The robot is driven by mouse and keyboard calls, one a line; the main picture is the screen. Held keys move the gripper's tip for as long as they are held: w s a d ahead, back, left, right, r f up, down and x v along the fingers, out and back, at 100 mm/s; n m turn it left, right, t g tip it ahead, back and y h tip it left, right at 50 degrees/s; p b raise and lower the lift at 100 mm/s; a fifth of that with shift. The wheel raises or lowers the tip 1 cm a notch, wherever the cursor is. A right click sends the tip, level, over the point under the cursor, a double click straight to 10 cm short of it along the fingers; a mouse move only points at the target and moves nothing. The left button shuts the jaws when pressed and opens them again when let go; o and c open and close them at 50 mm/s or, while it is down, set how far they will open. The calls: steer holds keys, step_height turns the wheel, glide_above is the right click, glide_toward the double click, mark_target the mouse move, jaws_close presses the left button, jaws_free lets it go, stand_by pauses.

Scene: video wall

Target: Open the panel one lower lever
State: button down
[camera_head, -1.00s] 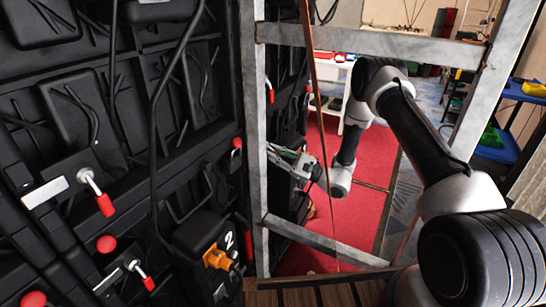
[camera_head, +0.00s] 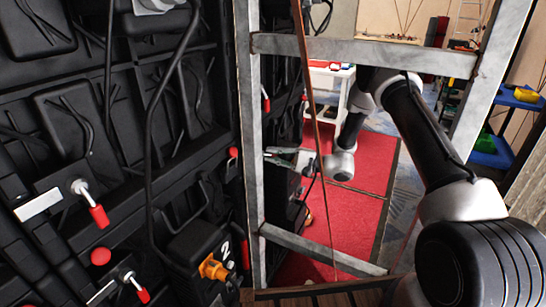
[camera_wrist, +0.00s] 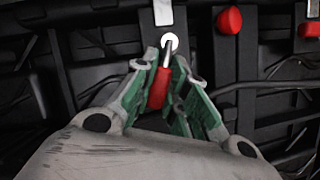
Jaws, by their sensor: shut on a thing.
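In the wrist view, my gripper (camera_wrist: 170,95) is closed around a red lever handle (camera_wrist: 160,87). The handle sits between the green-padded fingers, and its metal shaft (camera_wrist: 169,45) runs up to a pivot below a white plate (camera_wrist: 163,12). In the head view, my gripper (camera_head: 283,157) reaches the black panel behind the metal frame. The lever it holds cannot be made out there.
A grey metal frame (camera_head: 365,52) stands between my body and the gripper. Nearer black panels carry red-handled levers (camera_head: 98,216) and a box marked 2 (camera_head: 198,252). In the wrist view, a red knob (camera_wrist: 229,20) is right of the lever. Red carpet (camera_head: 355,215) lies beyond.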

stand_by(0.4)
steer(key=c, duration=1.4)
jaws_free()
